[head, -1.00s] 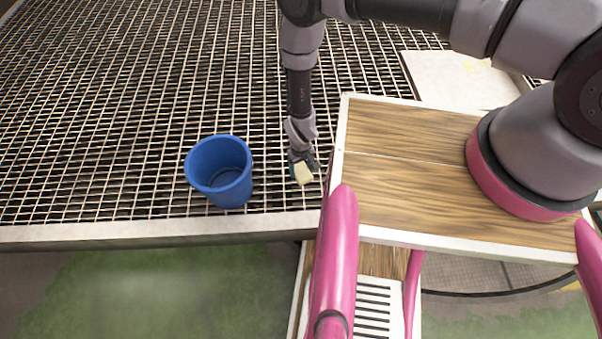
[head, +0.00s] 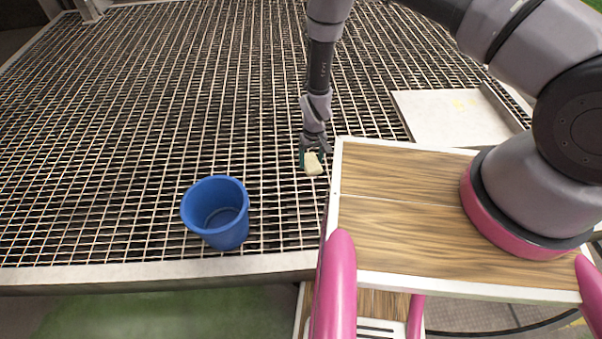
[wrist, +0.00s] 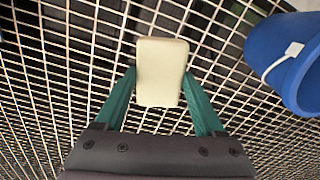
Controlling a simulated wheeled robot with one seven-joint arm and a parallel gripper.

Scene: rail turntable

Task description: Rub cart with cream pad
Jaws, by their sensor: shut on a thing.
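The cream pad (head: 314,164) is a small pale block held at the end of my arm. In the wrist view the pad (wrist: 161,72) sits between the two green fingers. My gripper (head: 312,150) is shut on it, above the metal grating and just left of the wooden-topped surface. The gripper (wrist: 160,95) also shows in the wrist view, with the grating behind it. No cart that I can make out shows in these frames.
A blue bucket (head: 216,213) stands on the grating (head: 120,150), left of my gripper; the bucket (wrist: 285,62) is at the right in the wrist view. A pale flat panel (head: 450,117) lies at the right. The grating's front edge (head: 150,273) is pale.

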